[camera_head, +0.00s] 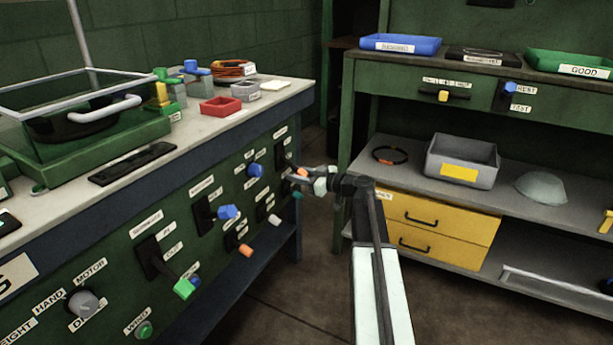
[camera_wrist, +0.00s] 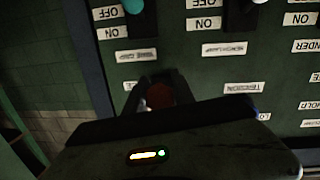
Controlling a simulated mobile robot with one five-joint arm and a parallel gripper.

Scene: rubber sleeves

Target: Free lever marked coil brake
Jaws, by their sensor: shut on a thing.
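My gripper (camera_head: 306,180) is at the right end of the green control panel (camera_head: 112,262). It is shut on a small orange-red end piece (camera_head: 303,172), which shows as a dark red round shape between the jaws in the wrist view (camera_wrist: 160,95). I cannot tell whether this piece is a lever end or a loose sleeve. The label for the coil brake cannot be read in either view, so I cannot tell which lever it is. Near my gripper are an orange-tipped lever (camera_head: 246,250), a white-tipped lever (camera_head: 274,219) and a blue-tipped lever (camera_head: 228,212).
A green-tipped lever (camera_head: 184,288) and a grey knob (camera_head: 83,304) stick out farther left. The bench top (camera_head: 190,140) carries a red box (camera_head: 221,106). A shelf unit with yellow drawers (camera_head: 430,226) stands right. Floor between them is clear.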

